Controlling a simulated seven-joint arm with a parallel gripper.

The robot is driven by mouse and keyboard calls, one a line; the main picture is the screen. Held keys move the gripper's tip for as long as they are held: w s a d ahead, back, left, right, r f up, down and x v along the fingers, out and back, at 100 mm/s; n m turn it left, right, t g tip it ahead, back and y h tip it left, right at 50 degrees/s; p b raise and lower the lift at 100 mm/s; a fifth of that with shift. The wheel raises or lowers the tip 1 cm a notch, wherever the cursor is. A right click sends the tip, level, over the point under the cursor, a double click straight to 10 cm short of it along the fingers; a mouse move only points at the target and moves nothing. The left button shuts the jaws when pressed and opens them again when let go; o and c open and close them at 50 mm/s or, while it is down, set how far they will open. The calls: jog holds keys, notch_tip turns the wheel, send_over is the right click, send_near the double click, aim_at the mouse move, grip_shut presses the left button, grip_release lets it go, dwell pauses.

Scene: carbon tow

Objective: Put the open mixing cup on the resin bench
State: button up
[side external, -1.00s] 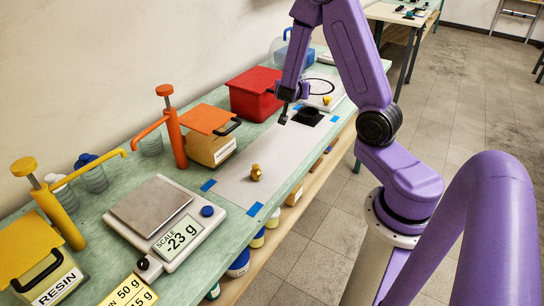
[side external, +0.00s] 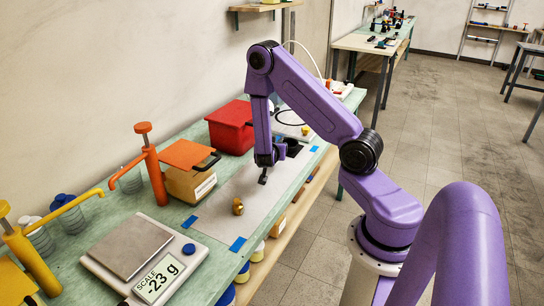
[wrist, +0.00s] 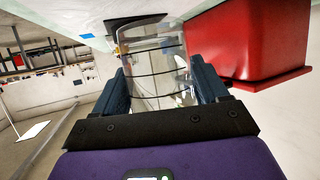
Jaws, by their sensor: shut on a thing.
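My gripper (side external: 264,180) is above the grey mat on the green resin bench (side external: 108,214), beyond the brass fitting (side external: 238,206). In the wrist view, my gripper (wrist: 158,88) is shut on a clear mixing cup (wrist: 153,58) with dark rings, one finger on each side. The cup's clear walls are hard to make out in the side view. Its contents cannot be told. A scale (side external: 140,255) on the bench reads -23 g.
A red bin (side external: 230,127) stands behind the gripper and shows at the wrist view's right (wrist: 245,45). An orange pump (side external: 155,165) and orange-lidded box (side external: 190,180) stand left. The grey mat (side external: 215,213) is mostly clear.

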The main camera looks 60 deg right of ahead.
jog(key=shift+f, duration=1.5)
jog(key=shift+f, duration=0.2)
jog(key=o, duration=1)
jog(key=shift+r, duration=0.15)
jog(key=shift+a+r, duration=0.15)
jog(key=shift+a, duration=0.15)
jog(key=v, duration=1.1)
jog(key=shift+s+r, duration=0.1)
jog(key=shift+s, duration=0.15)
jog(key=shift+a, duration=0.1)
